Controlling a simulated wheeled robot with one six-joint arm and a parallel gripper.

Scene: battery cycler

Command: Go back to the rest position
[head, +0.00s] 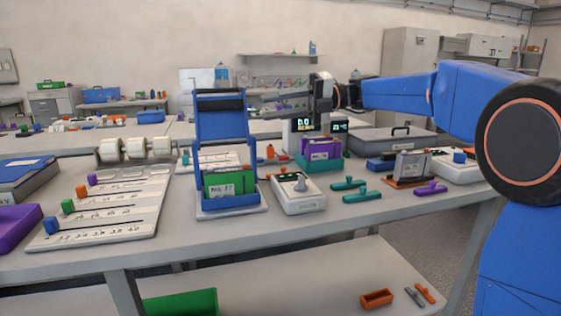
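My gripper (322,105) hangs above the middle of the bench at the end of my blue arm, near a small instrument with lit digital displays (304,124). It is seen small and partly edge-on, so I cannot tell whether its fingers are open or shut. A purple block with a white label (320,148) sits in a teal holder (322,164) below it. The gripper appears apart from the block. A green labelled block (230,183) stands in a tall blue fixture (221,118) to the left.
A white device with a knob (298,194) and teal clips (361,197) lie at the front. A sloped board with coloured sliders (110,205) is on the left. A grey case (391,142) and an orange-based holder (408,170) stand to the right.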

